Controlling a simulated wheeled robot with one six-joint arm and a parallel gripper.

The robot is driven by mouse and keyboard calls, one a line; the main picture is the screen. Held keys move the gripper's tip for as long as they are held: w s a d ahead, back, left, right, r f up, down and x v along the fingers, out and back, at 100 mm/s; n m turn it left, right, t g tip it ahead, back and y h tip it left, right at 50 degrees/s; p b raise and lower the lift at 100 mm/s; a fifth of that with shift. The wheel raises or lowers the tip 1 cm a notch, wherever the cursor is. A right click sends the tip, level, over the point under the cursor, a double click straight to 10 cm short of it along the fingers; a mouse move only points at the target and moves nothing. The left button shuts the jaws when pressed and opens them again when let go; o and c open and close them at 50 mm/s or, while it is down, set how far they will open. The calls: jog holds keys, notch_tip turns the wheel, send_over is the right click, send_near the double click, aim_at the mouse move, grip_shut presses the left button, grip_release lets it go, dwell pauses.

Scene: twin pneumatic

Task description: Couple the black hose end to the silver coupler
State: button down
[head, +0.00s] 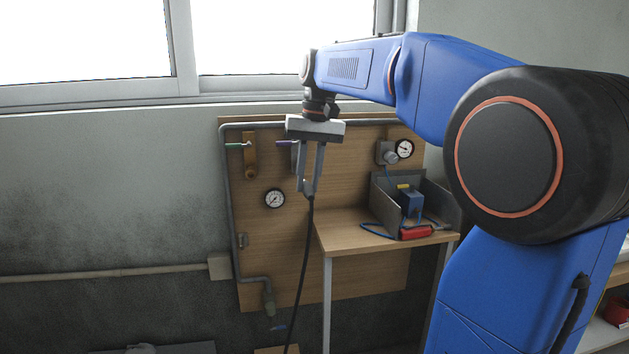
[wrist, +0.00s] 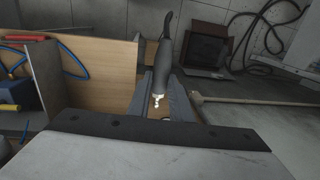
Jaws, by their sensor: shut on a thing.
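My gripper (head: 309,188) is shut on the black hose end (wrist: 165,55), in front of the wooden board. In the wrist view the hose end lies between the two fingers, with a pale metallic tip (wrist: 157,98). In the head view the black hose (head: 301,255) hangs down from the fingertips. A fitting with a purple end (head: 284,143) is on the board just left of my gripper. It is partly hidden behind the fingers, and I cannot tell for sure that it is the silver coupler. A green-ended fitting (head: 236,146) sits farther left, by a brass-coloured block (head: 250,160).
The wooden board (head: 345,150) carries a grey pipe (head: 231,200) and two gauges, one low (head: 275,198) and one upper right (head: 404,148). A wooden shelf (head: 345,240) juts out at right with a grey bin (head: 440,205), blue tube and red item (head: 416,233). Wall space at left is clear.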

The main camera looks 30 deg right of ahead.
jog(key=shift+w+d, duration=0.3)
jog(key=shift+w, duration=0.65)
jog(key=shift+w+d, duration=0.25)
jog(key=shift+w, duration=0.65)
jog(key=shift+w+d, duration=0.3)
jog(key=shift+w, duration=0.65)
jog(key=shift+w+d, duration=0.25)
jog(key=shift+w, duration=0.55)
jog(key=shift+w+d, duration=0.2)
jog(key=shift+w, duration=0.55)
jog(key=c, duration=1.5)
grip_release()
jog(key=r, duration=0.5)
jog(key=d+r, duration=0.1)
jog(key=r, duration=0.5)
jog(key=d+r, duration=0.1)
jog(key=r, duration=0.5)
jog(key=shift+s+d+r, duration=0.1)
jog(key=shift+s+r, duration=0.05)
jog(key=shift+s, duration=0.15)
